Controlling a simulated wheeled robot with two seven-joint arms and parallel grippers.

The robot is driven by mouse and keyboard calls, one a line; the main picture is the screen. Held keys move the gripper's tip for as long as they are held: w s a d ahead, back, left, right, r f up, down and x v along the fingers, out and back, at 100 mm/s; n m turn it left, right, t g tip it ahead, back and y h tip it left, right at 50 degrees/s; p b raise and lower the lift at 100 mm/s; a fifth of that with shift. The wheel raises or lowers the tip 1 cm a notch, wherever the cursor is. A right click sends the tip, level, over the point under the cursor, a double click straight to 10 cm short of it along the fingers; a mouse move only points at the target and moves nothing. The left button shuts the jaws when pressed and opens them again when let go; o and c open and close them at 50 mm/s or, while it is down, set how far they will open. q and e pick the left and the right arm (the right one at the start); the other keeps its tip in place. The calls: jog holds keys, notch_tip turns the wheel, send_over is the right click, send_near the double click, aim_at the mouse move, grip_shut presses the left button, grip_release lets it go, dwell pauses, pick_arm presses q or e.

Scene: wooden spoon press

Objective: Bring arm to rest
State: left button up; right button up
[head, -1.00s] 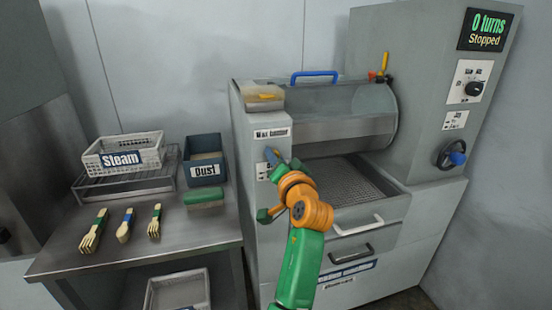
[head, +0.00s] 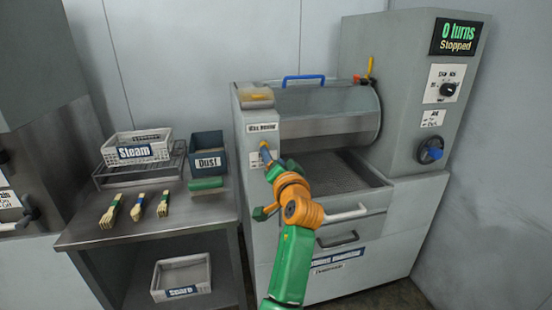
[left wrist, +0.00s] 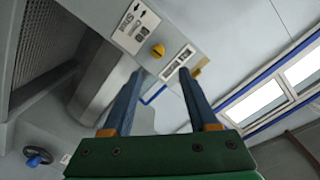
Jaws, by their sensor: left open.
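My left arm (head: 297,250), green and orange, rises from the bottom middle of the head view. Its gripper (head: 265,152) is in front of the machine's left front panel, just below a label strip. In the left wrist view the two blue fingers of my left gripper (left wrist: 158,72) are wide apart with nothing held between them. A yellow knob (left wrist: 158,51) on the panel shows between the fingertips; I cannot tell how far off it is. My right gripper is not in view.
The grey press machine (head: 400,225) has an open tray (head: 345,172) and a display (head: 460,34) reading "0 turns Stopped". A steel table (head: 150,236) at left holds a Steam basket (head: 137,146), a Dust bin (head: 208,152), a green block (head: 206,184) and wooden utensils (head: 138,206).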

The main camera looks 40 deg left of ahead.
pick_arm(q)
jog(key=w+d+f+m+h+p, duration=0.1)
jog(key=w+d+f+m+h, duration=0.15)
jog(key=f, duration=0.65)
jog(key=w+d+f+m+h, duration=0.1)
jog(key=d+f+m+h, duration=0.15)
jog(key=f, duration=0.65)
jog(key=s+d+f+m+g+h, duration=0.1)
jog(key=s+d+f+h, duration=0.15)
jog(key=f, duration=0.55)
jog(key=s+d+f+g+h, duration=0.1)
jog(key=s+d+f+h, duration=0.2)
jog(key=f, duration=0.6)
jog(key=s+d+f+g+h+p, duration=0.1)
jog(key=s+d+f+g, duration=0.1)
jog(key=s+f, duration=0.75)
jog(key=s+d+f+g+h+p, duration=0.1)
jog(key=s+d+f+g, duration=0.15)
jog(key=s+f, duration=0.65)
jog(key=s+a+f+n+g, duration=0.1)
jog(key=s+g, duration=0.3)
jog(key=s, duration=1.9)
jog(key=shift+s+f+n+h+p, duration=0.3)
jog(key=shift+f+n, duration=0.25)
jog(key=shift+n, duration=0.35)
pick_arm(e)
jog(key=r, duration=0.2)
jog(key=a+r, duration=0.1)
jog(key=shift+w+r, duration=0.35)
